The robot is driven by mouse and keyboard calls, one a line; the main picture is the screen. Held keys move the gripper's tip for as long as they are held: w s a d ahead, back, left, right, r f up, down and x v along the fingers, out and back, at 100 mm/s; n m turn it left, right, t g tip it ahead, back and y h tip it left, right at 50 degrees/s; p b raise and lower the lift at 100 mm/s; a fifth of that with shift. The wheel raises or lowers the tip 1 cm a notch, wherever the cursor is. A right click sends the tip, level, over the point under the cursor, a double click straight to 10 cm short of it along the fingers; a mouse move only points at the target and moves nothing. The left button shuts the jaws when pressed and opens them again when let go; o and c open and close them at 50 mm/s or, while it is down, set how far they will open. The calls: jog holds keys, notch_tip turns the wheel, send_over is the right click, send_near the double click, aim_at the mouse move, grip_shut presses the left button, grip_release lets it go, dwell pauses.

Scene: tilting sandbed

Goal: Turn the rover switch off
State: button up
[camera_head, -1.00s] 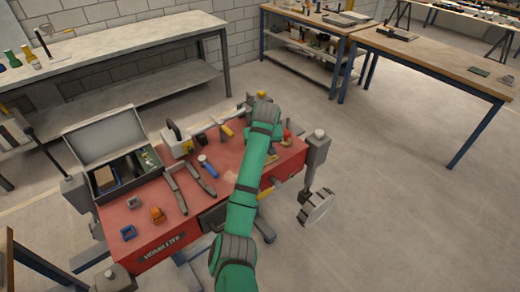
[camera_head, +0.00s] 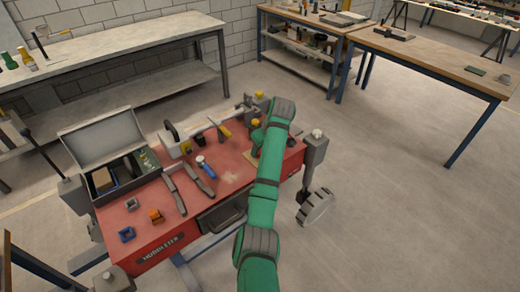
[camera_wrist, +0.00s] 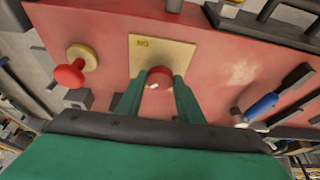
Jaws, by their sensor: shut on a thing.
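In the wrist view, a yellow plate (camera_wrist: 178,52) with dark lettering lies on the red rover top. A round red switch knob (camera_wrist: 159,75) with a small pale mark sits at the plate's near side. My gripper (camera_wrist: 158,82) has its two green fingers on either side of the knob, shut on it. In the head view my green arm reaches over the right part of the red rover body (camera_head: 228,172). It hides the knob and most of the plate; a plate edge (camera_head: 250,158) shows at its left.
A red mushroom button (camera_wrist: 69,75) on a yellow collar stands left of the plate in the wrist view. In the head view, a blue-handled tool (camera_head: 206,167), grey bars (camera_head: 174,193) and an open grey box (camera_head: 103,142) lie left of my arm. The floor at right is clear.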

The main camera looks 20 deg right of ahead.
dwell(0.3)
jog(key=o, duration=1)
jog(key=shift+o, duration=0.2)
